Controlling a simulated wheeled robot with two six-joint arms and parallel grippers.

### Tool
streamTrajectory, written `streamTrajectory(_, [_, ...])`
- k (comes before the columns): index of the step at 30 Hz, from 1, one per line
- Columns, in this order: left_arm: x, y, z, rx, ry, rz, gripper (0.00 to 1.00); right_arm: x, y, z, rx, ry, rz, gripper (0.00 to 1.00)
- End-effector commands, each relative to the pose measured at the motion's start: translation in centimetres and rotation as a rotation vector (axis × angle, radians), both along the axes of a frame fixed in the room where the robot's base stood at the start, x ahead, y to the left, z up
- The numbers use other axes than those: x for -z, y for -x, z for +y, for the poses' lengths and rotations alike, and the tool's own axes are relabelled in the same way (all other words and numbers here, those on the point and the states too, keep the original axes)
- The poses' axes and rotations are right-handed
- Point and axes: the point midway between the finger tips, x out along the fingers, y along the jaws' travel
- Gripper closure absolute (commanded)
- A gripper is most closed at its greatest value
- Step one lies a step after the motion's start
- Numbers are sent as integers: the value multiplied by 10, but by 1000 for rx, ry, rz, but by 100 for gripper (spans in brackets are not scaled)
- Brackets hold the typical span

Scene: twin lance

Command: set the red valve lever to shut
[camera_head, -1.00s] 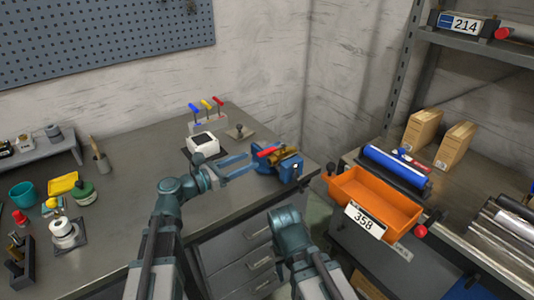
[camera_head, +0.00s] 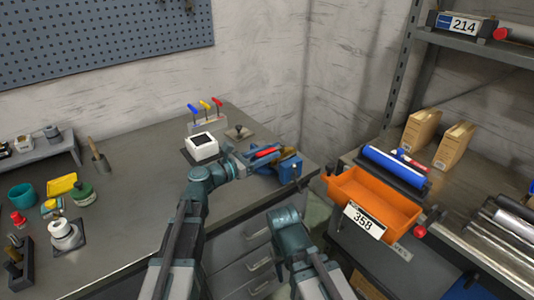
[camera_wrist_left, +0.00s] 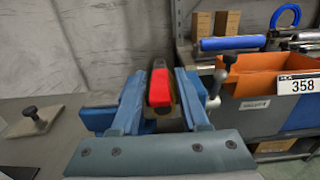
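The red valve lever (camera_head: 266,152) sits at the blue vise (camera_head: 290,168) on the right end of the grey workbench. In the head view it lies along my left gripper (camera_head: 252,157). In the left wrist view the red lever (camera_wrist_left: 159,87) is between the two blue fingers of my left gripper (camera_wrist_left: 160,92), with a narrow gap on each side. The left gripper is open around it. The valve body behind the lever is mostly hidden. My right arm shows low in the head view, but its gripper does not.
A white box (camera_head: 202,147) and a rack of coloured T-handles (camera_head: 205,119) stand left of the vise. A small knobbed plate (camera_head: 239,133) is behind. An orange bin (camera_head: 375,200) is to the right, across a gap. The bench's middle is clear.

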Motion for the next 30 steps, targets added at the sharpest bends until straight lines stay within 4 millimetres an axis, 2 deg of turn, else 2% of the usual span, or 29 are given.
streamTrajectory(1, [0,0,0,0,0,0,67,0,0,0,0,0,0,50])
streamTrajectory(6, [0,0,0,0,0,0,97,0,0,0,0,0,0,50])
streamTrajectory(7, [0,0,0,0,0,0,100,0,0,0,0,0,0,50])
streamTrajectory(30, [0,0,0,0,0,0,100,0,0,0,0,0,0,50])
